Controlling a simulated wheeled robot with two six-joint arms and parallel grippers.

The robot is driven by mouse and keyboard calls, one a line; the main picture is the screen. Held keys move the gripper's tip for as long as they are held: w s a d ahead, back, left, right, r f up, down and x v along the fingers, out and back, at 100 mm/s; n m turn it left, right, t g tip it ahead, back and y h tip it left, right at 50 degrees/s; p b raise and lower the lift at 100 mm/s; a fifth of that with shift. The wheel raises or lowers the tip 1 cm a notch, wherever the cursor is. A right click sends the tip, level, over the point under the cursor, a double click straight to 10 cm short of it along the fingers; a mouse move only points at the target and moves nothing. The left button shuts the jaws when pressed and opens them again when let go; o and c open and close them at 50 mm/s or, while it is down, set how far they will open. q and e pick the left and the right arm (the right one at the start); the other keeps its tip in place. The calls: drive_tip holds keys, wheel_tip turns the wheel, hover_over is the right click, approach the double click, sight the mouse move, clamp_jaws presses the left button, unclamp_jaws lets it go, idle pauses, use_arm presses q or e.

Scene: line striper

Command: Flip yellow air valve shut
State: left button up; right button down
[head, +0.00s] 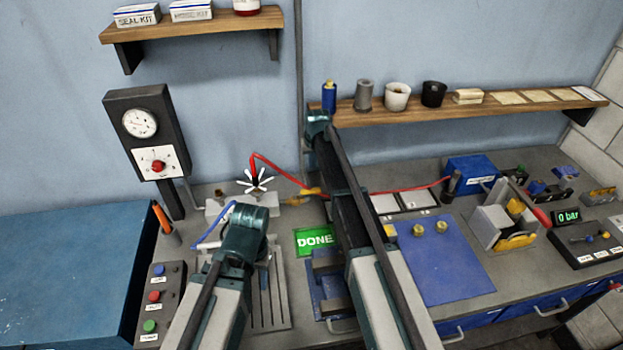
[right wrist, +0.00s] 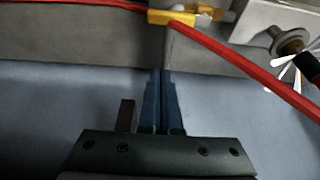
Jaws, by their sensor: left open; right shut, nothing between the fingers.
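The yellow air valve (head: 311,191) sits in the red hose line at the back of the bench, left of my right arm. In the right wrist view the valve (right wrist: 172,18) is at the top, with a yellow part on its right that may be its lever. My right gripper (right wrist: 161,75) is shut and empty, its fingertips below the valve in that picture and apart from it. In the head view my right arm hides its fingers. My left gripper (head: 252,212) is by the bench fixture; its fingers are mostly hidden by the wrist, and it looks open.
A red hose (head: 400,188) runs from the valve to a blue box (head: 470,173). A white spiked shape (head: 256,182) shows at a fitting by the hose's other end. A green screen (head: 315,241) reads DONE. A shelf (head: 450,103) overhangs the back right.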

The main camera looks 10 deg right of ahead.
sight(307, 192)
use_arm(q)
drive_tip(key=shift+s, duration=0.1)
use_arm(e)
drive_tip(key=shift+s+r, duration=0.1)
use_arm(q)
wheel_tip(307, 192, down, 9)
drive_tip(key=b, duration=0.9)
drive_tip(key=shift+f, duration=0.2)
use_arm(e)
drive_tip(key=x, duration=1)
use_arm(q)
drive_tip(key=shift+f+b, duration=0.2)
drive_tip(key=shift+b, duration=0.25)
use_arm(e)
drive_tip(key=shift+s+f, duration=0.25)
drive_tip(key=shift+s, duration=0.05)
use_arm(q)
drive_tip(key=shift+r, duration=0.25)
use_arm(e)
drive_tip(key=s, duration=0.3)
drive_tip(key=shift+s+r, duration=0.25)
drive_tip(key=shift+r, duration=0.05)
drive_tip(key=shift+w+f, duration=0.1)
